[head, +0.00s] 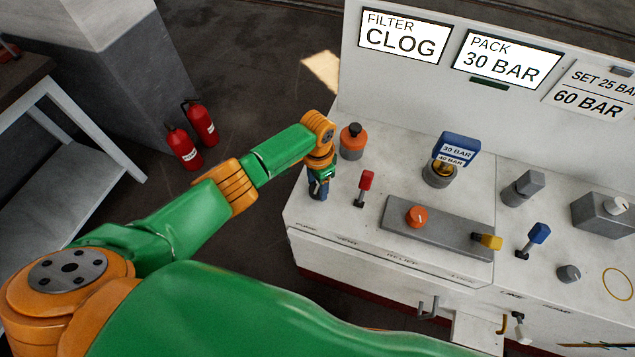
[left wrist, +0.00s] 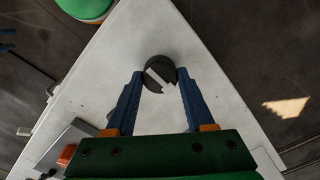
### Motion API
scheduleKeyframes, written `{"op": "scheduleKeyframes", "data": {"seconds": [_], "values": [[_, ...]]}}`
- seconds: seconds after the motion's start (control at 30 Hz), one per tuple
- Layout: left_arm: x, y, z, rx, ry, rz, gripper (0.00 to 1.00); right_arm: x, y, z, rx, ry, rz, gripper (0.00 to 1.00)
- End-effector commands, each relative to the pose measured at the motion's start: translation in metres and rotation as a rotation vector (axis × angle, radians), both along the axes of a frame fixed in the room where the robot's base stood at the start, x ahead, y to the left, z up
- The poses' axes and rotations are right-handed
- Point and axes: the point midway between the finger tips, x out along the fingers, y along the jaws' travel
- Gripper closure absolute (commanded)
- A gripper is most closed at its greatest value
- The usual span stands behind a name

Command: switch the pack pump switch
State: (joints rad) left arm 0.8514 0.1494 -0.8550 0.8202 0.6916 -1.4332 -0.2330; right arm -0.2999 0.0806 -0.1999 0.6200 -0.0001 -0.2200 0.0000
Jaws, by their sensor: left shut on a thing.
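The pack pump switch (left wrist: 160,72) is a dark round knob with a pale bar across it, on the white console (left wrist: 90,85) near its corner. In the left wrist view, the blue fingers of my left gripper (left wrist: 160,78) stand on either side of the knob and close on it. In the head view, my left gripper (head: 318,190) points down at the left end of the console top (head: 330,215), and it hides the knob. A front-edge label below it appears to read PUMP. My right gripper is out of view.
Right of my left gripper stands a red lever (head: 365,182). Behind is an orange post with a black cap (head: 353,142). A grey block with an orange knob (head: 417,216) lies farther right. Screens read CLOG (head: 403,38) and PACK 30 BAR (head: 505,60). Fire extinguishers (head: 184,148) stand left.

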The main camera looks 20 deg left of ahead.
Motion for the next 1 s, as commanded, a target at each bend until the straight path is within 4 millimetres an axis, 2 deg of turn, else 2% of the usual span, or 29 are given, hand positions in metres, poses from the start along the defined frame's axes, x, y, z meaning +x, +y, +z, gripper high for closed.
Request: {"op": "scheduleKeyframes", "data": {"seconds": [0.4,0.43,0.5,0.53,0.83,1.0], "values": [[0.0,0.0,0.0,-0.002,0.001,0.008,1.0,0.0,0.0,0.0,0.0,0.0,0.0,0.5],[0.0,0.0,0.0,-0.002,0.001,0.008,0.38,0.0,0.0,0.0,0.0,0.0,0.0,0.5],[0.0,0.0,0.0,-0.001,0.001,0.007,0.19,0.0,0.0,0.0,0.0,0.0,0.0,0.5],[0.0,0.0,0.0,-0.001,0.001,0.007,0.16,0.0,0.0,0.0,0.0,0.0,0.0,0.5],[0.0,0.0,0.003,-0.001,0.0,0.006,0.16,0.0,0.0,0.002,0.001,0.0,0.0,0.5],[0.001,0.0,0.038,-0.002,-0.002,0.005,0.16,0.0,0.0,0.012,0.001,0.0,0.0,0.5]]}}
